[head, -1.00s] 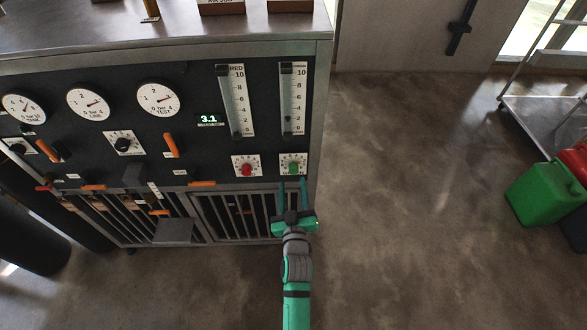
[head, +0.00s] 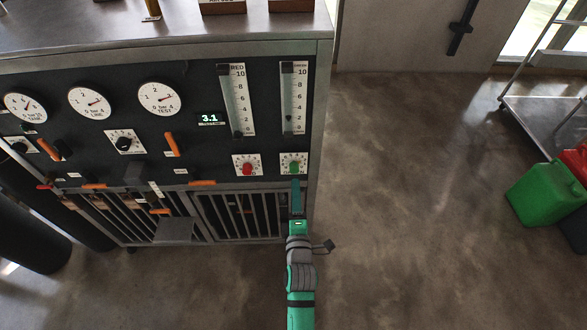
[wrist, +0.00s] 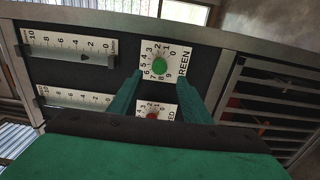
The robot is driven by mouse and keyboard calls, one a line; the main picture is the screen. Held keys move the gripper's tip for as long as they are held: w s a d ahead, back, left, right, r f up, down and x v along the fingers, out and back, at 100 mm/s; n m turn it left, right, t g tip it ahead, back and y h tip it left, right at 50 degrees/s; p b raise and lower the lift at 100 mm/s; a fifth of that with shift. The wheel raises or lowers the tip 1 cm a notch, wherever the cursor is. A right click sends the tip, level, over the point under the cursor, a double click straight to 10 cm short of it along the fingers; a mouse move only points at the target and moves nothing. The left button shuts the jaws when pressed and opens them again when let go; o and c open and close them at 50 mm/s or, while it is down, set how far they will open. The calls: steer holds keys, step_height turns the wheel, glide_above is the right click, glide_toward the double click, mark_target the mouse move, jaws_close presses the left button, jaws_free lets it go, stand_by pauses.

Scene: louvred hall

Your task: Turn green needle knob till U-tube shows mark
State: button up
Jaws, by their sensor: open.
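The green needle knob (head: 294,168) sits on a white numbered dial at the panel's lower right; it also shows in the wrist view (wrist: 159,66). My gripper (head: 296,182) is open just below the knob in the head view. In the wrist view its two fingers (wrist: 160,78) point at the green dial, one on each side of the knob, with the knob between their tips. Contact cannot be told. The green scale tube (head: 288,98) above has its dark float low, near 2. I see no clear U-tube.
The red knob (head: 247,168) is close left of the green one, under the red scale tube (head: 238,100). A display (head: 209,119) reads 3.1. Several gauges and orange levers fill the left. A barred cage (head: 238,215) lies below. Floor at right is open, up to a green can (head: 541,190).

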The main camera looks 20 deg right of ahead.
mark_target(294, 171)
steer(key=shift+x, duration=4.5)
jaws_close()
steer(key=shift+a, duration=0.1)
